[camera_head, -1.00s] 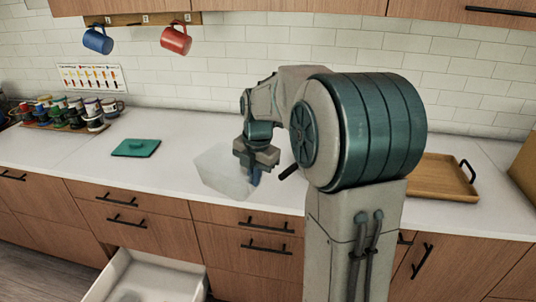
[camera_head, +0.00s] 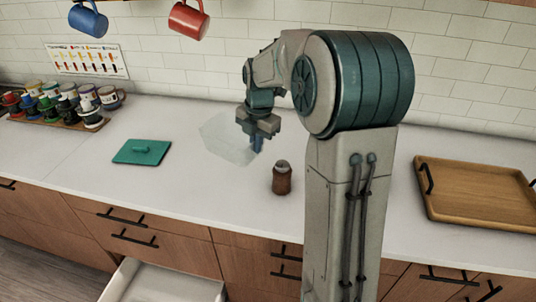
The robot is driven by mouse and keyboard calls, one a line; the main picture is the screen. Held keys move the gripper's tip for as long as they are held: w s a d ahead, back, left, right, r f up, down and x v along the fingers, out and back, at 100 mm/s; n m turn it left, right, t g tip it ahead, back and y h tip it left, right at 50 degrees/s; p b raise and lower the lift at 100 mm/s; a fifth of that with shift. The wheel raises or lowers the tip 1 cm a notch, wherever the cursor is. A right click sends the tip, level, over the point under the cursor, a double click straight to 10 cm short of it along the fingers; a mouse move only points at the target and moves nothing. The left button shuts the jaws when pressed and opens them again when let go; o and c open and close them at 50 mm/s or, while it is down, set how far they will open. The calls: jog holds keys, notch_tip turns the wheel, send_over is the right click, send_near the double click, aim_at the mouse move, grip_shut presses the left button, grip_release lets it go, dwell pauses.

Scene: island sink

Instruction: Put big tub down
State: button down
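The big tub (camera_head: 225,143) is a clear, see-through box over the white counter, left of my arm. My gripper (camera_head: 257,145) points down at the tub's right side, with its blue fingers close together on the tub's wall. It looks shut on that wall. The tub appears slightly tilted. Its bottom edge is faint, so I cannot tell whether it touches the counter.
A teal lid-like slab (camera_head: 142,151) lies left of the tub. A brown jar (camera_head: 282,178) stands to its right, nearer the front. A wooden tray (camera_head: 478,198) is at right, and pods on a rack (camera_head: 62,122) at left. A white drawer (camera_head: 165,285) stands open below.

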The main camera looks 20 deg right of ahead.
aim_at(247, 138)
jog(key=w+f, duration=0.1)
jog(key=w, duration=0.2)
jog(key=w+f+p, duration=0.1)
jog(key=w+f, duration=0.1)
jog(key=w, duration=0.1)
jog(key=w+f+p, duration=0.1)
jog(key=w+f, duration=0.1)
jog(key=w, duration=0.1)
jog(key=shift+d+f, duration=0.1)
jog(key=shift+f, duration=0.1)
jog(key=shift+w+f+p, duration=0.1)
jog(key=shift+f+p, duration=0.55)
jog(key=shift+f, duration=1.35)
jog(key=shift+f, duration=0.15)
jog(key=c, duration=1.7)
grip_release()
